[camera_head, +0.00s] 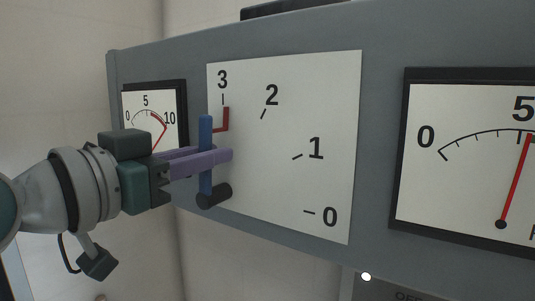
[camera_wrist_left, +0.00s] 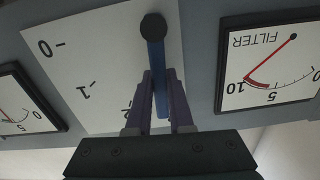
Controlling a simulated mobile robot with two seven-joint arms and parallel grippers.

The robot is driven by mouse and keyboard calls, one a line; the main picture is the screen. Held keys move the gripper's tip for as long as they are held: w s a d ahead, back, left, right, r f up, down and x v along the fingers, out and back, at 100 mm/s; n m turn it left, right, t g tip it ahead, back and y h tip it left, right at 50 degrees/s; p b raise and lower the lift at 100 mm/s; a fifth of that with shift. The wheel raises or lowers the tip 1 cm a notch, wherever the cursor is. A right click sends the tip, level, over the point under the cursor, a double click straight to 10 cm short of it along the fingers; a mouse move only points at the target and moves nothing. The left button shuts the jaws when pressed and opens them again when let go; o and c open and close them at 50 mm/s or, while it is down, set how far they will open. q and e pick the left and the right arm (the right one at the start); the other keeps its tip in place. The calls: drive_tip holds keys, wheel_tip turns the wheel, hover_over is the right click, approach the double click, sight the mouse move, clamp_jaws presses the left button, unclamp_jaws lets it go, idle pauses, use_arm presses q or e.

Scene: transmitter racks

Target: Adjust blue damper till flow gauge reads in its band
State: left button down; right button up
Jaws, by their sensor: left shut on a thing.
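The blue damper lever (camera_head: 206,135) stands nearly upright from its black pivot (camera_head: 213,195), its tip close to the 3 on a white scale plate (camera_head: 270,180) marked 0 to 3. My left gripper (camera_head: 222,156) is shut on the lever partway up. In the left wrist view the purple fingers (camera_wrist_left: 160,98) lie on both sides of the blue lever (camera_wrist_left: 158,75). The right-hand gauge (camera_head: 460,170) is cut off at the picture edge. Its red needle (camera_head: 515,180) points just by 5; only an "F" of its label shows. My right gripper is not in view.
A red angled marker (camera_head: 224,122) sits below the 3. A smaller gauge (camera_head: 150,105) left of the plate shows as FILTER in the left wrist view (camera_wrist_left: 270,65), its needle near 10. The grey panel (camera_head: 380,120) holds everything; a lit white dot (camera_head: 366,277) is below.

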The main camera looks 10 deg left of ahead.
use_arm(q)
drive_tip(key=shift+a, duration=0.1)
drive_tip(key=c, duration=0.8)
unclamp_jaws()
drive_tip(key=b+v, duration=0.5)
drive_tip(key=v, duration=0.5)
